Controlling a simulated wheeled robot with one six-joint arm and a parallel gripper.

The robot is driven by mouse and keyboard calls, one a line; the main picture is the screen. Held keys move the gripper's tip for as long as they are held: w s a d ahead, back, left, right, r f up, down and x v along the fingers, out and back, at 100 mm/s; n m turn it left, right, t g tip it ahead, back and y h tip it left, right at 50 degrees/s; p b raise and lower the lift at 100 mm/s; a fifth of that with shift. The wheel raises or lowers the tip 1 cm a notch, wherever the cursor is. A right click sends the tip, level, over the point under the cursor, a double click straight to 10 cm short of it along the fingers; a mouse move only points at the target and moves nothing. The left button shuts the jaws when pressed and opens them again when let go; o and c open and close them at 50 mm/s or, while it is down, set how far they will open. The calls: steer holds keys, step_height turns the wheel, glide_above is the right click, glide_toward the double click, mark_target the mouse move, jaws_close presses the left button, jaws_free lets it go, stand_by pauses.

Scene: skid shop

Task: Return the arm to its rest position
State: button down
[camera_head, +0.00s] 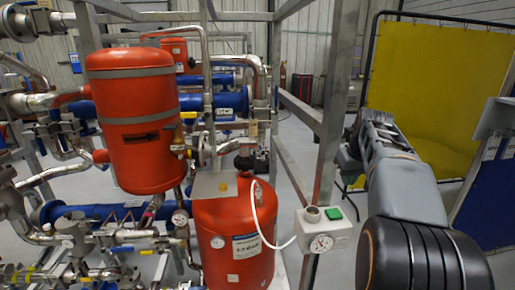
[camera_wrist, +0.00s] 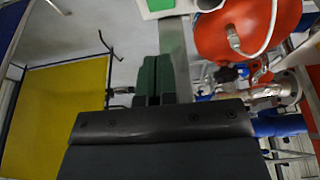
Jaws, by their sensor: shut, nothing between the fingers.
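My arm (camera_head: 410,190) reaches forward on the right side of the head view, beside the grey metal frame. Its far end is small and dark there, and the fingers cannot be made out. In the wrist view my gripper (camera_wrist: 158,58) shows two dark green fingers side by side and pressed together, with nothing between them. The fingers touch nothing that I can see.
A grey upright post (camera_head: 335,110) stands left of my arm, with a white gauge box (camera_head: 325,235) with a green button. An orange tank (camera_head: 232,245) and vessel (camera_head: 138,150) stand further left. A yellow screen (camera_head: 440,85) is behind my arm. Grey floor shows between.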

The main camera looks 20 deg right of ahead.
steer(key=s+a+f+m, duration=0.2)
steer(key=a+f, duration=0.1)
steer(key=f, duration=0.4)
steer(key=s+a+f+n, duration=0.1)
steer(key=s+a+f, duration=0.2)
steer(key=s+a, duration=0.3)
steer(key=s+a+f+n+t, duration=0.1)
steer(key=s+a, duration=0.5)
steer(key=a, duration=0.8)
steer(key=shift+s+f+n+y, duration=0.3)
steer(key=shift+f+n, duration=0.5)
steer(key=shift+f, duration=0.5)
